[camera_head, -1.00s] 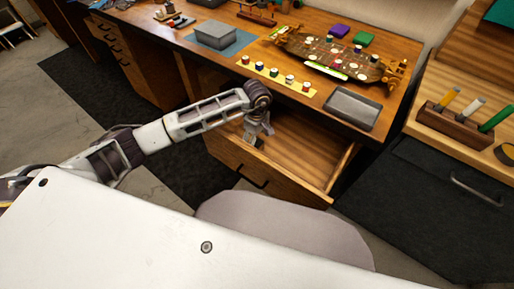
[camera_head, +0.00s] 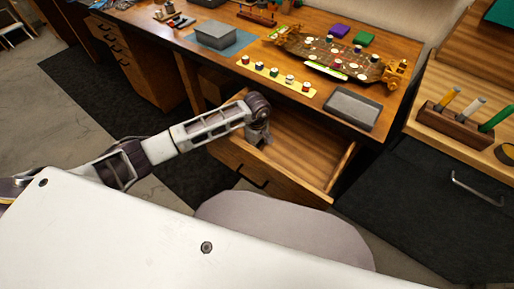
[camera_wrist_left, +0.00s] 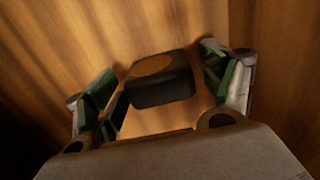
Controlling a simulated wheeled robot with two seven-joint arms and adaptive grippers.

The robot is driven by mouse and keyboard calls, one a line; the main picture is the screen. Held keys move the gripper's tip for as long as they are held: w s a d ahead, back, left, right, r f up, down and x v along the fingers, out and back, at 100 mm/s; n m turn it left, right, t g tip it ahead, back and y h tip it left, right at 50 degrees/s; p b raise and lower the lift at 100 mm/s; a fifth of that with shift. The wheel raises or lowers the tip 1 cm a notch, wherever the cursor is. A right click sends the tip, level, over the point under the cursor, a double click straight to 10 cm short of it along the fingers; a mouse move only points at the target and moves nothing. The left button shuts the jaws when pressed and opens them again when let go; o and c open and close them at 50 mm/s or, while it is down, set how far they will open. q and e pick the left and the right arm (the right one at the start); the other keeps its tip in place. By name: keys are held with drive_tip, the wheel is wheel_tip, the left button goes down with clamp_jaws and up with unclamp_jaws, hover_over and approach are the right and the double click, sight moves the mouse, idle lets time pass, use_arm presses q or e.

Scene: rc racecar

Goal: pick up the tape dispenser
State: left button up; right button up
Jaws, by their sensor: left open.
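The tape dispenser (camera_wrist_left: 162,88) seems to be the small dark block with a brown-orange round top in the left wrist view. It lies on the wooden drawer floor between the two green-padded fingers of my left gripper (camera_wrist_left: 158,68). The fingers are open, with a visible gap on the left side; whether the right finger touches it is unclear. In the head view my left gripper (camera_head: 262,136) points down into the open drawer (camera_head: 305,150), near its left side, and the dispenser cannot be made out there. My right gripper does not show.
The drawer's front panel (camera_head: 262,178) and side walls surround my gripper. The desk top (camera_head: 225,65) overhangs behind, with a grey tray (camera_head: 352,108), a yellow strip of small pots (camera_head: 278,75) and a wooden model (camera_head: 345,60). A grey chair (camera_head: 290,225) stands in front.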

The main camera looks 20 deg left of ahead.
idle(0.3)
use_arm(q)
drive_tip(key=c, duration=1.1)
drive_tip(key=shift+r, duration=0.15)
drive_tip(key=shift+r, duration=4.9)
drive_tip(key=o, duration=0.4)
drive_tip(key=shift+c, duration=1.4)
